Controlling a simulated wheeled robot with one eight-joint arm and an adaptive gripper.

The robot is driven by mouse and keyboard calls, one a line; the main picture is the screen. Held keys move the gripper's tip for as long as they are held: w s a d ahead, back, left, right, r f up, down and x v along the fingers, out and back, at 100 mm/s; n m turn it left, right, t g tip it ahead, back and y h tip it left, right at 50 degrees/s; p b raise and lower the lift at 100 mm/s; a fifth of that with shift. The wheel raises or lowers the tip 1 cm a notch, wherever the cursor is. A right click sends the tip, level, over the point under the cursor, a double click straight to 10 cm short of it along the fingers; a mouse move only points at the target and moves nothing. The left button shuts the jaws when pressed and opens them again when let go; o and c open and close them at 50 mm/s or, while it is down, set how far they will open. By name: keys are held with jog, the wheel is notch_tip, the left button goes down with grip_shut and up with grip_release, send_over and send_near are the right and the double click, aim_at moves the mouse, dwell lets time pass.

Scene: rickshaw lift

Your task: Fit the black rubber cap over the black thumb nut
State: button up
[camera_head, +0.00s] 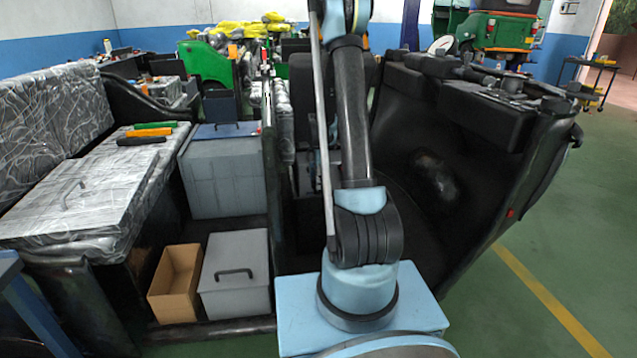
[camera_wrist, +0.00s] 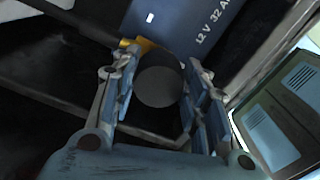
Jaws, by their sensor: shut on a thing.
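My gripper (camera_wrist: 160,68) is shut on a round black piece, which looks like the black rubber cap (camera_wrist: 158,86), in the wrist view. The cap's round end faces the camera between the two blue-grey fingers. Just beyond it is a dark blue battery (camera_wrist: 170,28) with white "12 V 32 A" lettering. A small yellow piece (camera_wrist: 140,44) shows beside the left fingertip at the battery's edge. I cannot make out the black thumb nut; it may be hidden behind the cap. I cannot tell whether the cap touches anything beyond it. In the head view my arm hides the gripper.
In the head view, a grey box with a handle (camera_head: 236,290) and an open cardboard box (camera_head: 175,285) stand left of my arm. A large black body panel (camera_head: 430,170) stands close on the right. Green floor (camera_head: 590,200) is clear at far right.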

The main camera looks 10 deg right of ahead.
jog(key=shift+f, duration=2)
dwell(0.5)
jog(key=o, duration=1)
jog(key=shift+c, duration=0.2)
jog(key=shift+r, duration=0.1)
notch_tip(320, 180, up, 12)
jog(key=shift+w+f, duration=0.1)
jog(key=shift+f, duration=0.05)
